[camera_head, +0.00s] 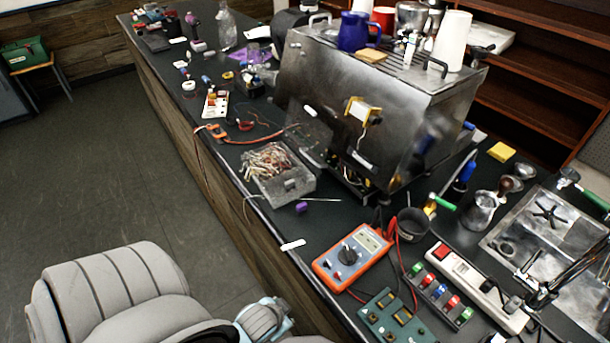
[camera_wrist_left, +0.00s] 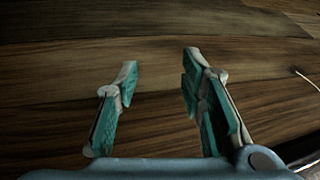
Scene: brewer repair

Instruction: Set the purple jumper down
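A small purple piece (camera_head: 302,207), which looks like the purple jumper, lies on the dark counter (camera_head: 262,210) just in front of the clear bin (camera_head: 285,187) of tangled wires. No gripper touches it. My left gripper shows in the left wrist view (camera_wrist_left: 160,62), its two teal-padded fingers apart with nothing between them, facing the counter's wooden side panel (camera_wrist_left: 60,75). In the head view my left arm is at the bottom, beside the counter's front edge; its fingers cannot be made out there. My right gripper is not in view.
A steel brewer (camera_head: 330,85) stands behind the bin. An orange multimeter (camera_head: 350,255), a green board (camera_head: 395,318) and a power strip (camera_head: 475,285) crowd the near counter. A white strip (camera_head: 293,245) lies by the edge. Floor (camera_head: 100,180) is clear at left.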

